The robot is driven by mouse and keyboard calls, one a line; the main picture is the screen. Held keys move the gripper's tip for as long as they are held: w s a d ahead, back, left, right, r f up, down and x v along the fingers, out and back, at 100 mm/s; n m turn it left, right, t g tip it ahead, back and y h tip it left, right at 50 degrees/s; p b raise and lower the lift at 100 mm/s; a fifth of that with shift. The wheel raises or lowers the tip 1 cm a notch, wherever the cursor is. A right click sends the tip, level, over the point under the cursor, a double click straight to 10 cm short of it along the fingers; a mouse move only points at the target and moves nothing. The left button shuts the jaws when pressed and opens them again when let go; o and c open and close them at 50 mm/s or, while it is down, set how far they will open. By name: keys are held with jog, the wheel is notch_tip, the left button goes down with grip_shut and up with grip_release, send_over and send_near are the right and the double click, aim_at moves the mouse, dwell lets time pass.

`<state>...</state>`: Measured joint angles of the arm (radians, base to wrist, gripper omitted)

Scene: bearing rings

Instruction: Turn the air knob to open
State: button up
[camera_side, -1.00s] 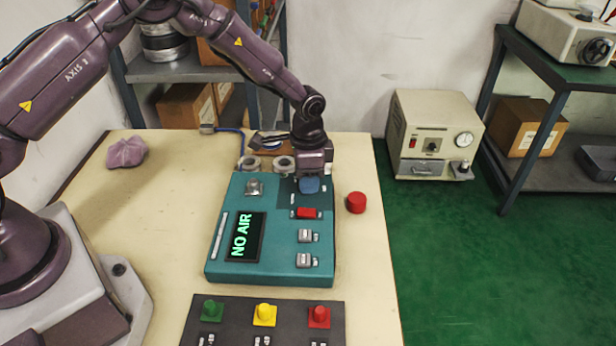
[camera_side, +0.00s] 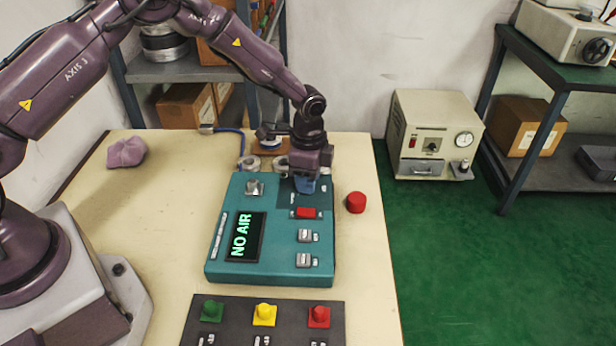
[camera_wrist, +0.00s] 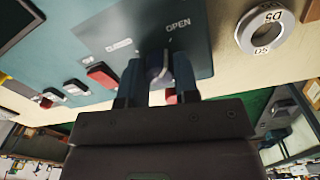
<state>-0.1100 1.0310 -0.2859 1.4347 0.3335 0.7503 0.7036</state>
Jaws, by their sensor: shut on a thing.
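The teal control box (camera_side: 222,262) stands on the table, and its screen (camera_side: 246,237) reads "NO AIR". My gripper (camera_side: 305,186) is at the box's upper right corner, pointing down. In the wrist view its two blue fingers (camera_wrist: 158,80) are shut on the air knob (camera_wrist: 160,66), a grey knob mostly hidden between them. The knob is on a dark plate (camera_wrist: 100,28) with an "OPEN" label (camera_wrist: 178,25) beside it. In the side view the gripper hides the knob.
A red switch (camera_side: 306,213) and two grey switches are below the knob. A red cylinder (camera_side: 356,202) stands right of the box. Rings (camera_side: 250,163) lie behind the box. A dark panel (camera_side: 240,303) with green, yellow and red knobs is in front.

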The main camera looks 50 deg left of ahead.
jog(key=o, duration=0.9)
jog(key=shift+r, duration=0.15)
notch_tip(320, 180, up, 13)
jog(key=shift+w+a+f, duration=0.1)
jog(key=shift+w+f, duration=0.05)
